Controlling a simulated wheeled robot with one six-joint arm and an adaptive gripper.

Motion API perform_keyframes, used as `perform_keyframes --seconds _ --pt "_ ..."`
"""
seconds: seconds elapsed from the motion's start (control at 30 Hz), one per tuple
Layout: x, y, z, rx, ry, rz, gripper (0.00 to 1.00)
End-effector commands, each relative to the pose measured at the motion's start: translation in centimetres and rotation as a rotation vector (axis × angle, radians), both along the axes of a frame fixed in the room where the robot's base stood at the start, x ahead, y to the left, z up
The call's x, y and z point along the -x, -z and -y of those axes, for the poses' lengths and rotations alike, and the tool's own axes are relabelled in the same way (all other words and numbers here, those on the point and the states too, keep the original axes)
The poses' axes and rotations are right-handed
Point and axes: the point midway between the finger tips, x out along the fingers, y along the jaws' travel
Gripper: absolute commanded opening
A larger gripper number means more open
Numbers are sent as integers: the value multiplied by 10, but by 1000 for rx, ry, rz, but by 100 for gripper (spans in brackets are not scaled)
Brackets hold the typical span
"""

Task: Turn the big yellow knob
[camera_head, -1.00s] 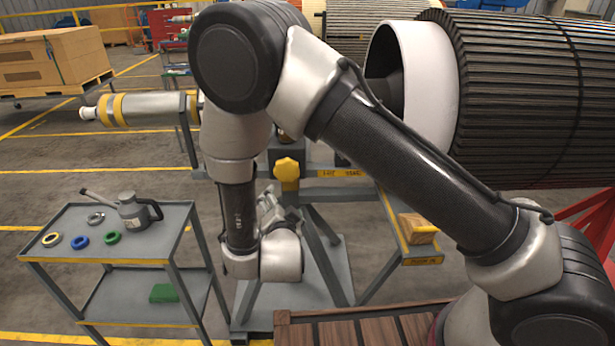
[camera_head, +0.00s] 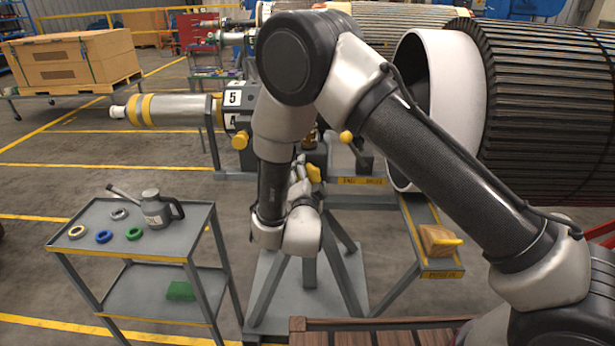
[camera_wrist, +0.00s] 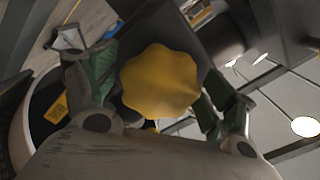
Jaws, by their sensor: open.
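The big yellow knob (camera_wrist: 160,82) has a lobed edge and fills the middle of the wrist view, facing my camera. In the head view a yellow knob (camera_head: 314,173) shows on the stand, partly hidden by my wrist. My gripper (camera_wrist: 155,92) is open, with one dark green-padded finger on each side of the knob.
Other yellow knobs (camera_head: 240,141) (camera_head: 346,137) sit on the stand nearby. A grey cart (camera_head: 85,235) with coloured rings and an oil can (camera_head: 157,210) stands at left. A large ribbed rotor (camera_head: 545,110) is at right. A wooden block (camera_head: 438,240) rests on the stand's right arm.

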Motion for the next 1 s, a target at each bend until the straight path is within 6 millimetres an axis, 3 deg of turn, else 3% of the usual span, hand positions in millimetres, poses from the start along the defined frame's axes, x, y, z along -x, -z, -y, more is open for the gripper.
perform_keyframes --seconds 0.1,0.3,0.37,0.73,1.0 --pt "0 0 0 0 0 0 83" --pt "0 0 0 0 0 0 46" --pt "0 0 0 0 0 0 39" --pt "1 0 0 45 1 -2 39" --pt "1 0 0 216 1 -8 39"
